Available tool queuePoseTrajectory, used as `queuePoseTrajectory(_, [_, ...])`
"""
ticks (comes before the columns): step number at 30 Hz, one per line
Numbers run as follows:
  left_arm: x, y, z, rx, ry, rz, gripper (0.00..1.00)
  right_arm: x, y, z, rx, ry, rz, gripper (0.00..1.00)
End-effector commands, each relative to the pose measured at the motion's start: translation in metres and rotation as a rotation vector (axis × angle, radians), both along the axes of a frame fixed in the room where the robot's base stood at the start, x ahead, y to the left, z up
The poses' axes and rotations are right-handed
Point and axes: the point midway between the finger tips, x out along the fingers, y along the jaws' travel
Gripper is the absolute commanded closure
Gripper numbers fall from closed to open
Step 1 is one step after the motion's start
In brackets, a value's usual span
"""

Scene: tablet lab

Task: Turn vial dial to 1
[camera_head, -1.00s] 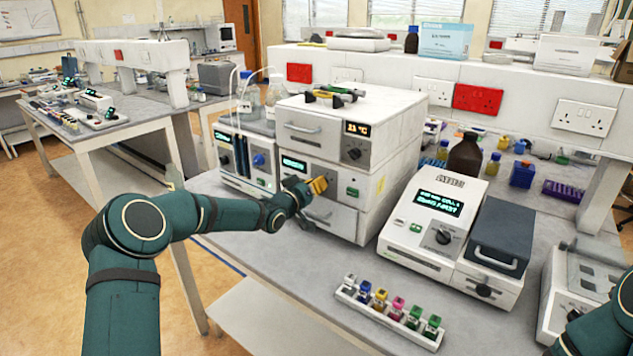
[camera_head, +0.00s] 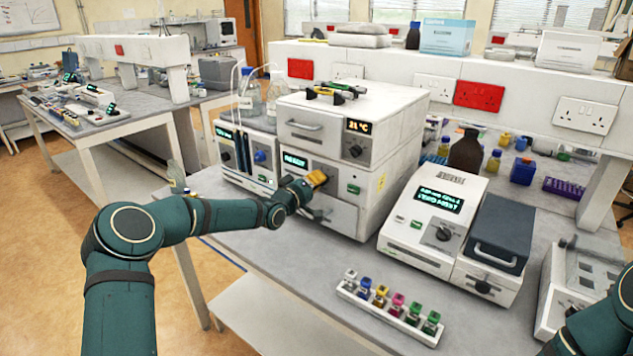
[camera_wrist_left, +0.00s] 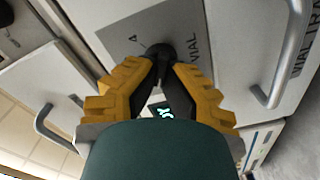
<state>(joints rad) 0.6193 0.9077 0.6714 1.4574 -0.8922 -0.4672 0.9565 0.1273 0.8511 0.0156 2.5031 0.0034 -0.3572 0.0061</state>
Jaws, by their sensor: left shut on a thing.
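The vial dial (camera_wrist_left: 160,47) is a dark round knob on a grey panel, seen in the left wrist view. The panel beside it carries a "4" and the word "VIAL". My left gripper (camera_wrist_left: 162,62), with yellow-backed fingers and dark tips, is shut on the dial. In the head view my left gripper (camera_head: 318,178) is at the middle unit (camera_head: 348,185) of the white instrument stack and hides the dial. The dial's pointer is covered, so its setting cannot be read. My right gripper is outside the views; only part of my right arm shows.
A drawer with a handle (camera_wrist_left: 290,55) lies beside the panel in the wrist view. The white instrument with a green display (camera_head: 430,225) stands to the right. A rack of colored-cap vials (camera_head: 388,312) lies in front. The bench (camera_head: 285,265) is clear between them.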

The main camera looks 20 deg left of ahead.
Motion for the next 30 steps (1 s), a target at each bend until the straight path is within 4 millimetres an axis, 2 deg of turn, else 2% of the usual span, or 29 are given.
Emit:
queuePoseTrajectory(1, [0.002, 0.0, 0.01, -0.008, -0.019, 0.004, 1.0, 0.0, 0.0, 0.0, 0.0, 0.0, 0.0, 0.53])
queuePoseTrajectory(10, [0.002, 0.0, 0.011, -0.008, -0.019, 0.004, 1.0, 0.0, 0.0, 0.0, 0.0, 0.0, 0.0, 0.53])
queuePoseTrajectory(12, [0.002, 0.0, 0.011, -0.008, -0.019, 0.004, 0.7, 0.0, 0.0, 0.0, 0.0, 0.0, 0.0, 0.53])
queuePoseTrajectory(15, [0.002, 0.001, 0.009, -0.007, -0.017, 0.004, 0.41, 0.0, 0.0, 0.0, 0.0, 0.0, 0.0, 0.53])
queuePoseTrajectory(25, [0.0, 0.001, 0.004, -0.003, -0.007, 0.003, 0.41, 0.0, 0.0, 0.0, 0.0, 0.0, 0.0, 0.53])
queuePoseTrajectory(30, [-0.014, 0.007, 0.003, -0.003, -0.004, 0.002, 0.41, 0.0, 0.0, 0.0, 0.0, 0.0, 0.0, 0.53])
